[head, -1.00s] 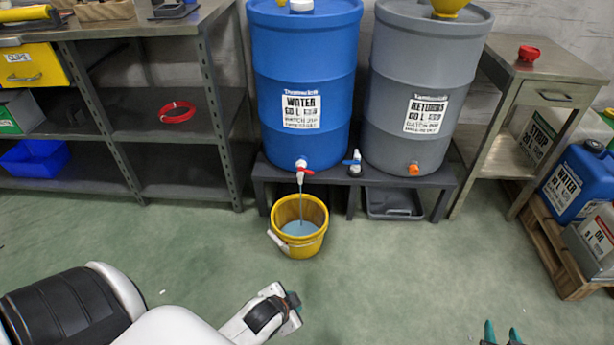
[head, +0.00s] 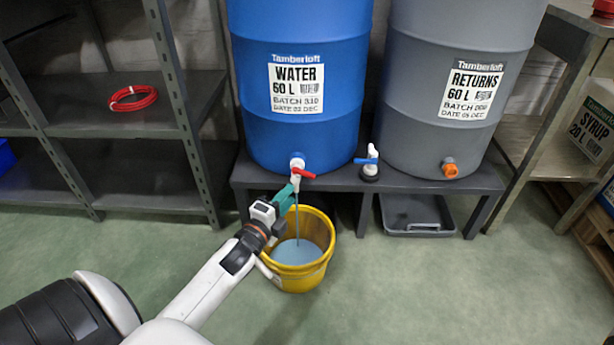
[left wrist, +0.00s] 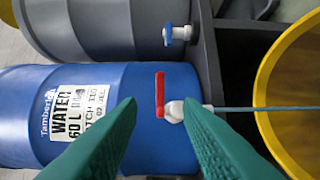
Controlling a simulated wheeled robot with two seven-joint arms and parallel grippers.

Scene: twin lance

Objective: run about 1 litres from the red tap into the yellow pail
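The red tap (head: 304,173) sits low on the front of the blue water drum (head: 297,130), its red handle crosswise to the spout. A thin stream (head: 297,222) runs from it into the yellow pail (head: 318,272) on the floor below. Pale blue liquid (head: 296,253) covers the pail's bottom part; I cannot read a volume. My left gripper (head: 286,196) is just below and left of the tap. In the left wrist view its green fingers (left wrist: 160,125) are apart and empty, with the red handle (left wrist: 159,95) ahead between them. My right gripper is out of view.
A blue-handled fitting (head: 370,163) stands on the dark bench (head: 350,180) between the drums. Shelving (head: 160,125) stands at left. Floor in front is clear.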

